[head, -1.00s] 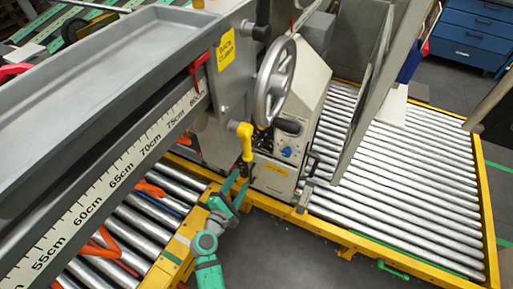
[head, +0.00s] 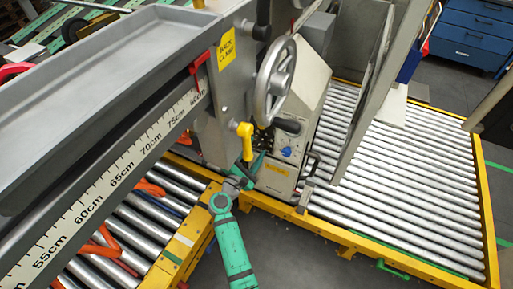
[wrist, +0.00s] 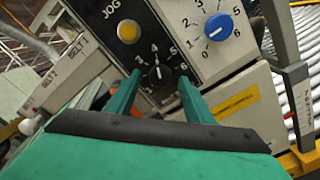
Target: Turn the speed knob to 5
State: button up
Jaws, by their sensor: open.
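The control panel carries two numbered dials in the wrist view. A dark knob (wrist: 158,72) with a light pointer line sits in the lower dial, with the figures 3 to 6 readable around it. A blue knob (wrist: 219,27) sits in the upper right dial, numbered up to 6; it also shows in the head view (head: 286,151). I cannot read which dial is marked speed. My gripper (wrist: 161,80) is open, its green fingertips on either side of the dark knob; contact cannot be told. In the head view my gripper (head: 251,166) is at the machine's front panel.
A yellow button (wrist: 128,32) under the word JOG is above left of the dark knob. A yellow handle (head: 245,138) and a large handwheel (head: 274,82) stand close by. Roller conveyors (head: 400,170) lie on both sides.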

jog(key=shift+x, duration=0.85)
jog(key=c, duration=1)
jog(key=shift+c, duration=0.2)
jog(key=shift+m, duration=0.3)
jog(key=m, duration=0.3)
jog(key=shift+m, duration=0.3)
jog(key=shift+r+m, duration=0.1)
jog(key=shift+m, duration=2.1)
jog(key=shift+d, duration=0.1)
